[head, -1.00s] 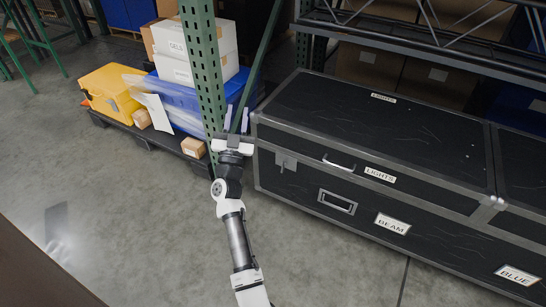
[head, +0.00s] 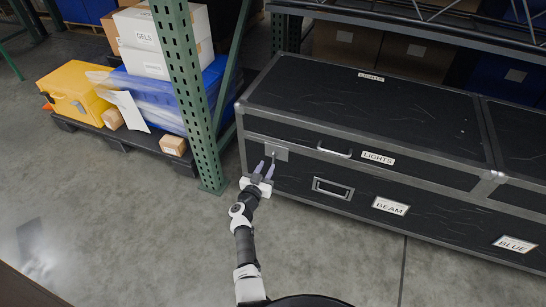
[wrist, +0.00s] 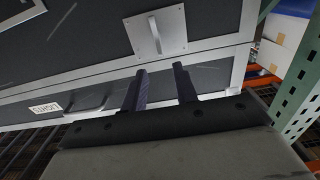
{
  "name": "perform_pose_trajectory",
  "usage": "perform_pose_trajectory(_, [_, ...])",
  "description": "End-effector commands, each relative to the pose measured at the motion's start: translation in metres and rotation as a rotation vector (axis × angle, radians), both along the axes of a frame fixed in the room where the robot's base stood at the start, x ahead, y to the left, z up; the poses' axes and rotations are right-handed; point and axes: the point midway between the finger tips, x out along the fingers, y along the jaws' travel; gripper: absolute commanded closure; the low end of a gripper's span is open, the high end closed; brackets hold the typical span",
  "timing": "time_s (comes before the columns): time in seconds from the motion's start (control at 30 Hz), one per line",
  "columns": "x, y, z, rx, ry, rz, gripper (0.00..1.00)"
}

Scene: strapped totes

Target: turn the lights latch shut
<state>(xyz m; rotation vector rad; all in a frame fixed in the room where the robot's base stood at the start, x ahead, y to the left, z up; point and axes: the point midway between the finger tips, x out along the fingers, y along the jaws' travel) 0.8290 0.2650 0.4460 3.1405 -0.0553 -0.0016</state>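The lights case (head: 375,120) is a long black box with metal edging and LIGHTS labels. Its latch (head: 273,157) is a small light lever on a square grey plate at the left of the front face. In the wrist view the latch (wrist: 155,36) sits on its plate beyond the fingertips, standing roughly upright. My gripper (head: 264,169) is in front of the case, just below the latch plate. In the wrist view my gripper (wrist: 161,72) has its two fingers apart with nothing between them. The fingers appear clear of the latch.
A green rack post (head: 190,95) stands close to the left of the case. A low pallet with a yellow case (head: 75,95) and a small carton (head: 172,145) is further left. A handle (head: 335,152) is right of the latch. Floor in front is clear.

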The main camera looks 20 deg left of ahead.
Motion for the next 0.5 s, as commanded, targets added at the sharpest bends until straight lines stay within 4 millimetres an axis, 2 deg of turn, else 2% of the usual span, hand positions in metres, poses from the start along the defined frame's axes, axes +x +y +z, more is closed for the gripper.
perform_pose_trajectory(0.03, [0.013,-0.001,-0.005,0.003,-0.001,-0.005,0.71])
perform_pose_trajectory(0.2, [0.048,-0.002,-0.005,0.003,-0.001,-0.003,0.71])
perform_pose_trajectory(0.33, [0.067,-0.003,-0.003,0.003,-0.001,-0.002,0.71])
perform_pose_trajectory(0.5, [0.080,-0.003,-0.001,0.001,-0.001,0.000,0.71])
